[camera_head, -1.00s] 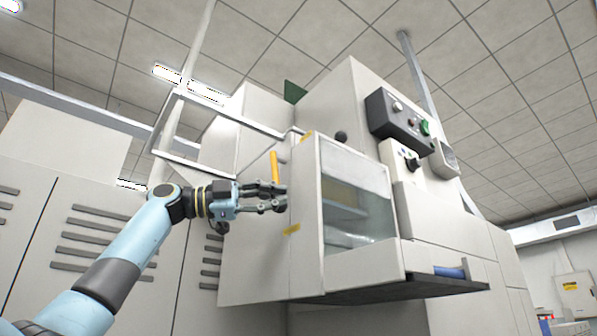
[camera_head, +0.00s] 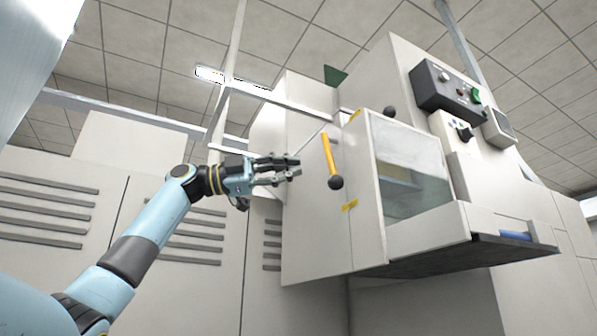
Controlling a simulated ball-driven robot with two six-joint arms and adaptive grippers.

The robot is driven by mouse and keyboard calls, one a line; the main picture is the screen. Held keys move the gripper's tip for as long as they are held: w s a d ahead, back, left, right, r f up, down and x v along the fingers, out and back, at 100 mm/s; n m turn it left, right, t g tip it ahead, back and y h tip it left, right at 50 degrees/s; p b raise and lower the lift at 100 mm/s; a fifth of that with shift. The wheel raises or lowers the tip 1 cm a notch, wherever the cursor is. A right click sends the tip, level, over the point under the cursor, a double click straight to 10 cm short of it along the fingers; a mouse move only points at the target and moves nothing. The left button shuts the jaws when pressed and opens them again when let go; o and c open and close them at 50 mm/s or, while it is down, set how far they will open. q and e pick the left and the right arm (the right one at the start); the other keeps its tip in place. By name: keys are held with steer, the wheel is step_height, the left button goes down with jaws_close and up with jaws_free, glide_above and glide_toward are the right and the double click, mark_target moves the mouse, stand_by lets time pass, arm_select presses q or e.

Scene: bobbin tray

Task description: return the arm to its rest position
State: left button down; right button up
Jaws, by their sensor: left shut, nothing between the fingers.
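My left arm (camera_head: 152,222) is light blue with dark joints and comes in from the lower left. Its gripper (camera_head: 297,168) points right, shut and empty, in front of the pale machine cabinet. It is to the left of a yellow lever (camera_head: 328,155) with a black ball end, with a visible gap between them in the picture. My right gripper is not in view.
The machine (camera_head: 312,225) has a windowed box (camera_head: 412,185), a dark control panel (camera_head: 447,88) and a dark ledge (camera_head: 460,255) with a blue cylinder (camera_head: 515,236). A pale frame rail (camera_head: 290,104) runs above my gripper. Vented cabinets (camera_head: 50,205) stand behind the arm.

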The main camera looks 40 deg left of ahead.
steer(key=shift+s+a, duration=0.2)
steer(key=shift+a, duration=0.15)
